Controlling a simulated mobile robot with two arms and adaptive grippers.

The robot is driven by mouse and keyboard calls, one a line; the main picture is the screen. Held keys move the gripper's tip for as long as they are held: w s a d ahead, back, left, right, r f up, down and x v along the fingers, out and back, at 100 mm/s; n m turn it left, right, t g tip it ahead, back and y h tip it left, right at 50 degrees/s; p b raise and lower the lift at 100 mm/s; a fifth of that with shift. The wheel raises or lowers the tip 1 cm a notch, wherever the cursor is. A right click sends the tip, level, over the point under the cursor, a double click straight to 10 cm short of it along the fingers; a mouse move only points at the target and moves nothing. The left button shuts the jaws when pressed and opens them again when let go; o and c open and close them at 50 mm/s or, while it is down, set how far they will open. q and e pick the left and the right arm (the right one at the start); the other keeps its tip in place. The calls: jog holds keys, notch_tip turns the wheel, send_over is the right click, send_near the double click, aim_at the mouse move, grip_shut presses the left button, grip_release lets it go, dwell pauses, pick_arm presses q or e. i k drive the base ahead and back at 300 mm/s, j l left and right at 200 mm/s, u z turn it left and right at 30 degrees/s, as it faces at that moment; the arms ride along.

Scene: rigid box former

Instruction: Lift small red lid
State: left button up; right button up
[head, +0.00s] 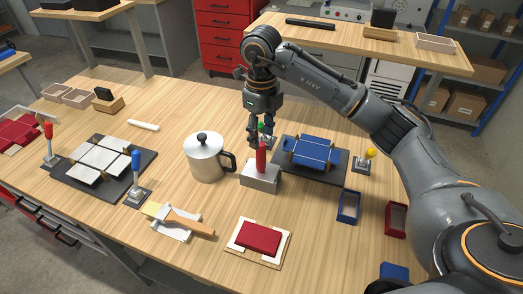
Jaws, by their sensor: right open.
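A flat dark red piece (258,238) lies on a cream board near the table's front edge. A small open dark red box-like piece (396,218) lies at the right, partly beside my right arm. I cannot tell which of them is the small red lid. My right gripper (260,138) points down, open, above a red upright handle (261,158) on a grey block (261,178). It is behind and well apart from both red pieces. Whether it touches the handle or the green knob (262,127) behind it is unclear. My left gripper is not in view.
A steel pot (207,160) stands left of the block. A blue folded piece (310,152) sits on a dark plate. An open blue box (348,207) lies at the right. The wood between pot and brush is clear.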

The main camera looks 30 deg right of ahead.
aim_at(259, 239)
jog(key=k+j, duration=0.5)
jog(key=k, duration=0.15)
jog(key=k+j, duration=0.5)
jog(key=k, duration=0.2)
